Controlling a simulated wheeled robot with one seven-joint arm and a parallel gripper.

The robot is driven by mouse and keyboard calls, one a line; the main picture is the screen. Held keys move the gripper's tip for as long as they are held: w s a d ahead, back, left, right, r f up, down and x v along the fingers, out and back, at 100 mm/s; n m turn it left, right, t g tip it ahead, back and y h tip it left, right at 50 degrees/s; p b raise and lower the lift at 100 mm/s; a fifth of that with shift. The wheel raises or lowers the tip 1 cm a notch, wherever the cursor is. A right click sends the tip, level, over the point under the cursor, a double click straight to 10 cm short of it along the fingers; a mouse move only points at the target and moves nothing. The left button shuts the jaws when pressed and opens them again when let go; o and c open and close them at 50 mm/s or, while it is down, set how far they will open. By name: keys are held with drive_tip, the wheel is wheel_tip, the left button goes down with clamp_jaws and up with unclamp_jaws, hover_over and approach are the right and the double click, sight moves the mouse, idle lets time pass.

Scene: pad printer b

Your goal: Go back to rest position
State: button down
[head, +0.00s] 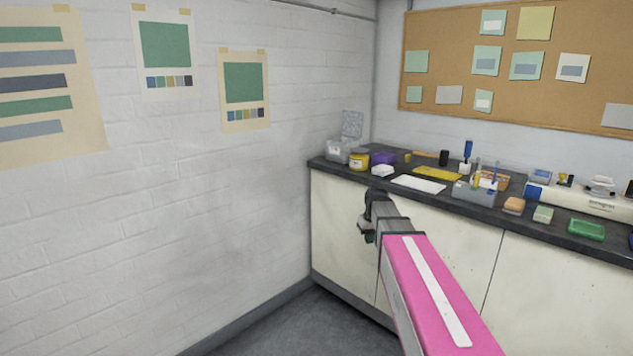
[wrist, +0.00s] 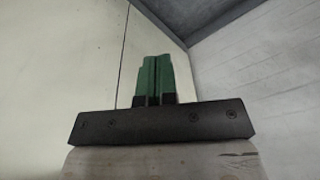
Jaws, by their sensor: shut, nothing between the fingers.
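My gripper (wrist: 153,80) shows in the wrist view with its two green fingers pressed together and nothing between them. In the head view my gripper (head: 370,237) is small at the far end of my pink and grey arm. It hangs in front of the pale cabinet doors (head: 440,254), below the level of the dark counter top. Whether it touches the cabinet cannot be told.
The dark counter (head: 350,172) carries a clear bin (head: 338,150), a yellow tub (head: 359,161), a white tray (head: 418,184), a green pad (head: 586,230) and other small items. A white brick wall (head: 200,200) stands at left. Grey floor (head: 320,325) is clear in the corner.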

drive_tip(key=s+f, duration=0.4)
drive_tip(key=s, duration=0.3)
drive_tip(key=s+f+m+g, duration=0.1)
drive_tip(key=s+f, duration=0.4)
drive_tip(key=s, duration=0.3)
drive_tip(key=s+f+m, duration=0.1)
drive_tip(key=s+f, duration=0.4)
drive_tip(key=s, duration=0.2)
drive_tip(key=shift+s+a+h, duration=0.25)
drive_tip(key=shift+a+h, duration=0.05)
drive_tip(key=shift+a, duration=0.1)
